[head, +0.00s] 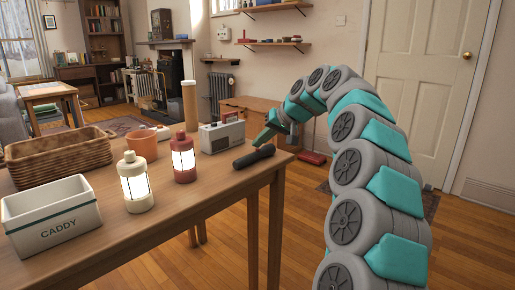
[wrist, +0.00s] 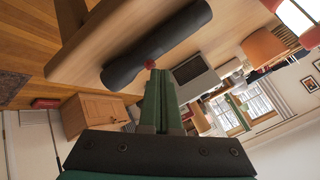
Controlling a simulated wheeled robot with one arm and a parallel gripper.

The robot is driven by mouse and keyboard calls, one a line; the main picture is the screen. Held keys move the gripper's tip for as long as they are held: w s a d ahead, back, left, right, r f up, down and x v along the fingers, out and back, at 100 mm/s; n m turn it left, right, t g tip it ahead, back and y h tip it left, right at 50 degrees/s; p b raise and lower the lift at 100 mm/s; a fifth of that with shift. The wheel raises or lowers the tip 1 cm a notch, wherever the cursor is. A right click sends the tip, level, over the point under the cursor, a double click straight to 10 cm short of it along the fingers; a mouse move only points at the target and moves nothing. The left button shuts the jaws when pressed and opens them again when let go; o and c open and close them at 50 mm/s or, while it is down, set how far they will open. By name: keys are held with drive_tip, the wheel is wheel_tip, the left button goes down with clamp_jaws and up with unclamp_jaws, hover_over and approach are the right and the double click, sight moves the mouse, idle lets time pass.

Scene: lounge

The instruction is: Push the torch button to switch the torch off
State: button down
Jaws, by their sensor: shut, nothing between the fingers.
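The black torch (head: 254,156) lies on its side near the right end of the wooden table. It also shows in the wrist view (wrist: 175,36) as a dark cylinder with a wider end. A small red button (wrist: 150,65) shows on its side, partly hidden by my fingertips. My green gripper (head: 262,140) is shut and empty, reaching down from the right just above the torch. In the wrist view its fingertips (wrist: 155,75) are right at the button; I cannot tell if they touch it. I cannot see whether the torch is lit.
A grey radio (head: 222,135) stands close behind the torch. A red lantern (head: 183,160) and a cream lantern (head: 135,185), both lit, stand to the left. A caddy (head: 50,232), wicker basket (head: 90,148) and orange pot (head: 142,146) fill the table's left part.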

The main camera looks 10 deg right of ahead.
sight(259, 154)
drive_tip(key=shift+r, duration=0.4)
drive_tip(key=shift+p, duration=0.3)
wheel_tip(259, 154, up, 6)
drive_tip(key=p, duration=0.4)
